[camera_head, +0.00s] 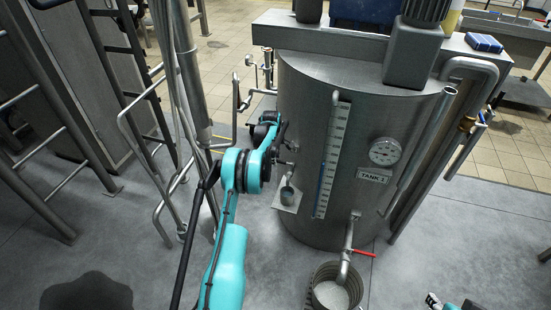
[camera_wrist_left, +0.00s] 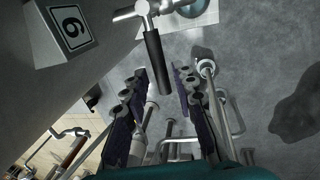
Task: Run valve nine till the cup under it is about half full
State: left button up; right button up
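My left gripper (camera_head: 280,136) is at the left side of the TANK 1 vessel (camera_head: 325,225). In the left wrist view it (camera_wrist_left: 162,82) is open, its fingers either side of the black lever handle (camera_wrist_left: 153,50) of a small valve; I see no firm grip. A tag (camera_wrist_left: 72,28) beside the valve reads like a 6 in this turned picture, which is a 9 upside down. The cup (camera_head: 287,194) stands on a small plate (camera_head: 290,207) below the gripper; its rim edge shows in the wrist view (camera_wrist_left: 192,8). Its fill level is too small to tell. Part of my right gripper (camera_head: 436,301) shows at the bottom edge, its fingers unclear.
A bucket (camera_head: 332,290) stands under a red-handled valve (camera_head: 361,253) on the tank's front. A level scale (camera_head: 333,160) and dial gauge (camera_head: 385,151) are on the tank. Pipes and railings (camera_head: 150,150) stand left of my arm. Floor is clear at right.

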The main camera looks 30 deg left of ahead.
pick_arm(q)
jog(key=shift+r, duration=0.1)
notch_tip(320, 180, up, 12)
jog(key=s, duration=0.2)
jog(key=shift+s+d+f, duration=0.15)
jog(key=shift+d+f, duration=0.1)
jog(key=shift+d, duration=0.05)
dwell(0.7)
jog(key=s+d+r+m+t, duration=0.1)
jog(key=s+d+r+m, duration=0.45)
jog(key=d+r, duration=0.35)
jog(key=s+d+r+m+t, duration=0.1)
jog(key=s+d+r+m, duration=0.3)
jog(key=s+d+r, duration=0.55)
jog(key=s+d+f+m+t, duration=0.1)
jog(key=s+d+f+m, duration=0.2)
jog(key=s+d+m, duration=0.2)
jog(key=s+d+f+m+t, duration=0.2)
jog(key=s+d+m, duration=0.4)
jog(key=s, duration=0.8)
jog(key=d+f, duration=0.1)
jog(key=d, duration=0.2)
jog(key=shift+s+d+f+h, duration=0.15)
jog(key=shift+s+f+h, duration=0.15)
jog(key=shift+f, duration=0.05)
